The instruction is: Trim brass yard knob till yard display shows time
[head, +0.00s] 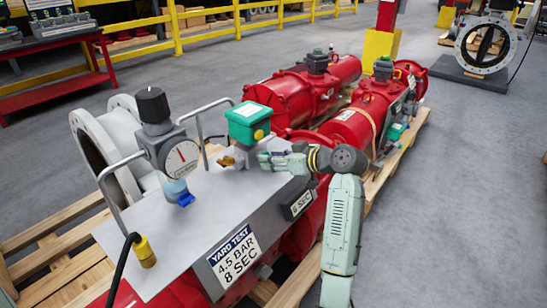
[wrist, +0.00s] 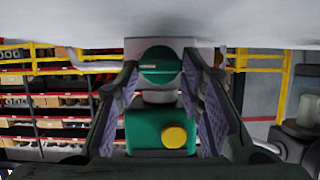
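In the head view the brass knob (head: 227,161) sticks out at the left of a small valve body under a green box (head: 249,122) with a yellow button. My gripper (head: 264,160) is close to the right of that valve body, low over the grey plate. In the wrist view my gripper (wrist: 160,88) has its two fingers apart. Between them in the picture show the green box (wrist: 150,133) and a round green slotted part (wrist: 160,66); no brass is clear there. The dark yard display (head: 299,204) on the plate's front face appears to read "8 SEC", but its digit is small.
A placard (head: 234,255) reads "YARD TEST 4.5 BAR 8 SEC". A gauge (head: 180,156) with a black regulator knob (head: 153,104) and bent metal handles (head: 202,137) stand on the left of the plate.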

